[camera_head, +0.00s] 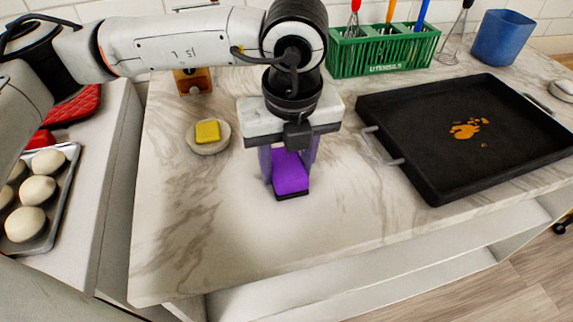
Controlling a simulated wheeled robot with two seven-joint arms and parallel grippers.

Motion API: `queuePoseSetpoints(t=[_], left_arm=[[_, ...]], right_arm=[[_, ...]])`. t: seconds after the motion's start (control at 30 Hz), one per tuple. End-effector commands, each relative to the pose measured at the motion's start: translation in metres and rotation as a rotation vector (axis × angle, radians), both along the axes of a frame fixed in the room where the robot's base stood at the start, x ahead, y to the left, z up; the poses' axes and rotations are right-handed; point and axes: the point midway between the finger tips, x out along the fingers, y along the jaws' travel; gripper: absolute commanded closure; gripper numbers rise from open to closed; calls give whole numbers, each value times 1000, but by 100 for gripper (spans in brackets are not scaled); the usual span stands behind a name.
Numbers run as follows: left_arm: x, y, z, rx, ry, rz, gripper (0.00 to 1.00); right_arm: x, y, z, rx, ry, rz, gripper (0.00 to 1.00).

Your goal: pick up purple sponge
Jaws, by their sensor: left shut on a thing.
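The purple sponge (290,174) has a dark layer along its lower edge and is over the middle of the marble counter. My left gripper (289,178) points down over it from above, with one finger on each side, and is shut on it. I cannot tell whether the sponge still touches the counter. Its upper part is partly hidden by the gripper body. My right gripper is not in view.
A yellow block (207,131) sits on a small dish to the left. A green utensil crate (345,58) and blue cup (500,38) stand behind. The front counter (200,235) is clear.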

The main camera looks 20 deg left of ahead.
Motion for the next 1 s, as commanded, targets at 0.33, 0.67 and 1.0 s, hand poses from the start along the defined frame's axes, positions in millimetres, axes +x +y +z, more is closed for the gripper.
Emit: queuePoseSetpoints(t=[0.33, 0.67, 1.0], left_arm=[[1, -1, 50, -2, -5, 1, 79], [1, 0, 101, 0, -1, 1, 79], [0, 0, 105, 0, 0, 1, 59]], right_arm=[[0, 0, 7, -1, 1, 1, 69], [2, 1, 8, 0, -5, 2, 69], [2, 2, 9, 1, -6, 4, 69]])
